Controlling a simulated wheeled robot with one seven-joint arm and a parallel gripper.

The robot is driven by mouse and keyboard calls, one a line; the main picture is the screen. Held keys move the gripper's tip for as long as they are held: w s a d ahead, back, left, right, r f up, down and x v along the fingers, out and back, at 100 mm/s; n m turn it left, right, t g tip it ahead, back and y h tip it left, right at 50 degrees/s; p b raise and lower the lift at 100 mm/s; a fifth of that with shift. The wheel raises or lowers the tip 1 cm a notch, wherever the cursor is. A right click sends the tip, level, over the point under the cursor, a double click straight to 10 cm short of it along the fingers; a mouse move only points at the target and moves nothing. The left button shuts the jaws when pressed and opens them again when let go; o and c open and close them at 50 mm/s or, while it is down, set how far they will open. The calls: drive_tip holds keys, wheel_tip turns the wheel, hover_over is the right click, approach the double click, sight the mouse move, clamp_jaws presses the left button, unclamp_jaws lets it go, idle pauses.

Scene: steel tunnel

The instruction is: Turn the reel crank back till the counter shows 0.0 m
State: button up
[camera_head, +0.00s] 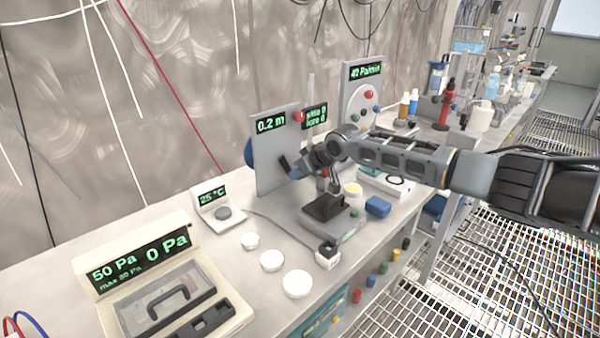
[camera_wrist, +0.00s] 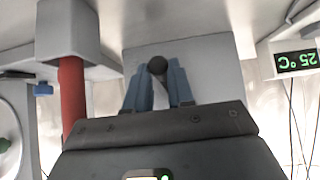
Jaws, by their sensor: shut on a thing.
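The reel stand is an upright grey panel (camera_head: 268,178) on the bench, with a blue reel edge (camera_head: 248,152) showing behind it. Its counter (camera_head: 270,124) reads 0.2 m in green. My gripper (camera_head: 291,166) reaches in from the right to the front of the panel. In the wrist view my gripper (camera_wrist: 158,88) has its two blue-grey fingers shut on the crank's dark round knob (camera_wrist: 157,66). The rest of the crank is mostly hidden by my gripper and wrist.
A 25 °C display (camera_head: 210,198) stands left of the reel. A pressure box (camera_head: 165,275) reading 0 Pa is at the front left. White round lids (camera_head: 297,284) and a black-topped device (camera_head: 325,208) lie in front. Another panel (camera_head: 362,95) stands behind my arm.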

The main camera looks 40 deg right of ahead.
clamp_jaws()
drive_tip(key=shift+r+h+p, duration=0.2)
drive_tip(key=shift+h+p, duration=0.1)
drive_tip(key=shift+p, duration=0.1)
